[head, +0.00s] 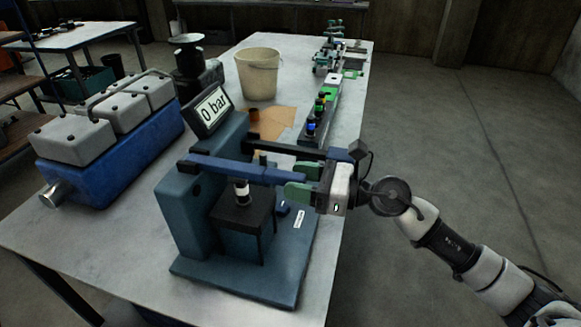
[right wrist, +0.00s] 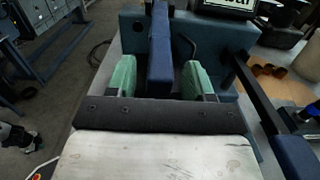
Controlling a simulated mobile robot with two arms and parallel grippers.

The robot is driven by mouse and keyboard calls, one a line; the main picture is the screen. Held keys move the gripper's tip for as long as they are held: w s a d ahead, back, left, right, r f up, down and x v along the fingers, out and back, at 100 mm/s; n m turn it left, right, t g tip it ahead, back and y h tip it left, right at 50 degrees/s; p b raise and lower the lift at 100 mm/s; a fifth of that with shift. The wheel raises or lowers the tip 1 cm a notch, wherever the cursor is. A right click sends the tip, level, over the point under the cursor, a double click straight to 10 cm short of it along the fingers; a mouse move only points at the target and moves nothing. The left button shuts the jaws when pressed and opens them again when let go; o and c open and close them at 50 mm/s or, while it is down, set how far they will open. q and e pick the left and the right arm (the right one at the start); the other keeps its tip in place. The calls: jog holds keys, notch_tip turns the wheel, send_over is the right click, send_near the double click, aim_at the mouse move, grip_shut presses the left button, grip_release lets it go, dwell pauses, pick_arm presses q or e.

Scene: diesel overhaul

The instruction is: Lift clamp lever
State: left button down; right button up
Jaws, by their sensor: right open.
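A teal test stand (head: 190,215) stands at the table's near edge with a small nozzle (head: 241,192) upright on its black block. A blue lever (head: 235,168), seemingly the clamp lever, runs level from the stand's upper part to the right, above the nozzle. My right gripper (head: 303,181) is open, with green fingertips on either side of the lever's free end. In the right wrist view the blue lever (right wrist: 160,58) lies between the two green fingers, with a visible gap to the right finger; contact on the left is unclear. My left gripper is not in view.
A second, black lever (head: 285,148) runs behind the first, close to my right gripper. A display (head: 212,108) on the stand reads 0 bar. A blue-grey engine (head: 110,150), a bucket (head: 259,75) and a row of small parts (head: 318,115) share the table.

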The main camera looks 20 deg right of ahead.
jog(key=shift+x, duration=0.95)
jog(key=shift+f, duration=0.1)
grip_shut()
